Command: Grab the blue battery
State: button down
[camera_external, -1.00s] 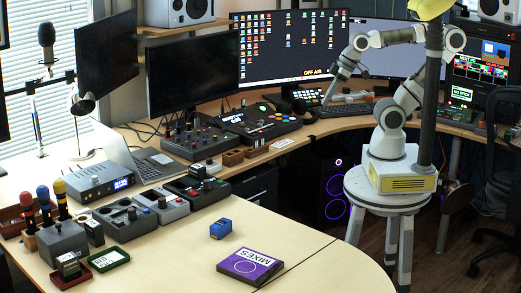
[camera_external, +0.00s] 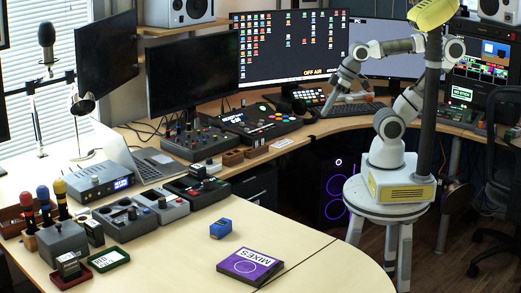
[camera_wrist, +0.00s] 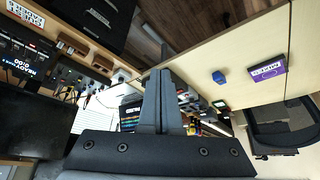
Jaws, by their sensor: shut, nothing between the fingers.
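The blue battery (camera_external: 220,228) is a small blue block lying on the pale table, left of and behind the purple MIXES box (camera_external: 250,265) in the external view. In the wrist view the battery (camera_wrist: 219,77) shows right of the fingers, close to the purple box (camera_wrist: 267,70). My gripper (camera_external: 325,112) is over the far desk near the keyboard, well apart from the battery. In the wrist view its fingers (camera_wrist: 160,75) are together, with nothing between them.
Mixers and control boxes (camera_external: 125,218) crowd the table's left side. A green-rimmed tray (camera_external: 109,261) lies at the front left. Monitors (camera_external: 290,50) and a keyboard (camera_external: 350,110) stand along the back desk. The table around the battery is clear.

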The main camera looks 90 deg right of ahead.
jog(key=shift+c, duration=1.4)
grip_release()
